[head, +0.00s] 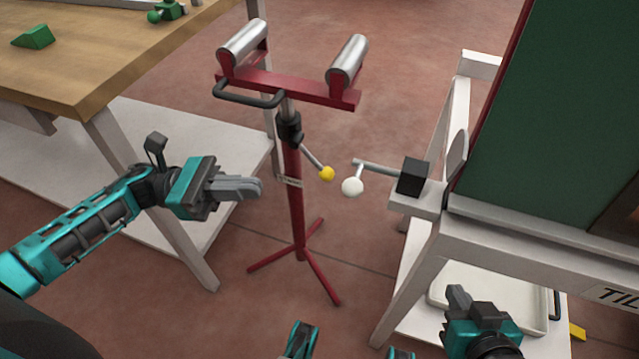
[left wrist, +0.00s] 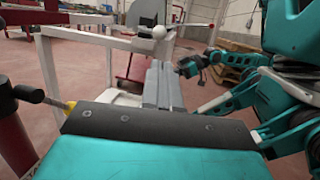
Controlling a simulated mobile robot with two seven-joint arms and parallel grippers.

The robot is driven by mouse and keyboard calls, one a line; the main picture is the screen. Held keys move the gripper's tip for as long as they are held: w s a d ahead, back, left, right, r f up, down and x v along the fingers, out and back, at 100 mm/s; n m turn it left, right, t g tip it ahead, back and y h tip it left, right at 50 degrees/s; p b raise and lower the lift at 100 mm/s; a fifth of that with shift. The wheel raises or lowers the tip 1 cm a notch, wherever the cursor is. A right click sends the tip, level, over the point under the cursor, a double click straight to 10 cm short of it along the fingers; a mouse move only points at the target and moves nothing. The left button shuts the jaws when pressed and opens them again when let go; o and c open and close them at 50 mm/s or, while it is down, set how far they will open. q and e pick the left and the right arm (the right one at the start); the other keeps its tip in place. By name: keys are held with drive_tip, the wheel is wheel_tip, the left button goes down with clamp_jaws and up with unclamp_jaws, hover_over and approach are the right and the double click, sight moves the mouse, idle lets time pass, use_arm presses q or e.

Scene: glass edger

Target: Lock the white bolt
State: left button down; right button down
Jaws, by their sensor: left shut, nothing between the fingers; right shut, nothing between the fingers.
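The white bolt shows as a white ball knob (head: 352,187) on a grey rod that runs into a black block on the white frame of the machine. Its knob also shows in the left wrist view (left wrist: 159,31), beyond my fingers. My left gripper (head: 258,188) is shut and empty, left of the red stand's post in the head view and well apart from the knob. Its fingers (left wrist: 163,85) point toward the machine side in the left wrist view. My right gripper (head: 458,298) is shut and empty, low in front of the machine frame.
A red roller stand (head: 294,200) with a yellow-tipped lever (head: 327,173) stands between my left gripper and the white knob. A wooden table (head: 100,60) is at the left. The machine's green panel (head: 560,110) rises at the right. A white tray (head: 435,298) lies below the frame.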

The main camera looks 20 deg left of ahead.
use_arm(q)
drive_tip(key=x, duration=1.2)
drive_tip(key=d, duration=0.4)
drive_tip(key=shift+s, duration=0.1)
drive_tip(key=shift+a, duration=0.1)
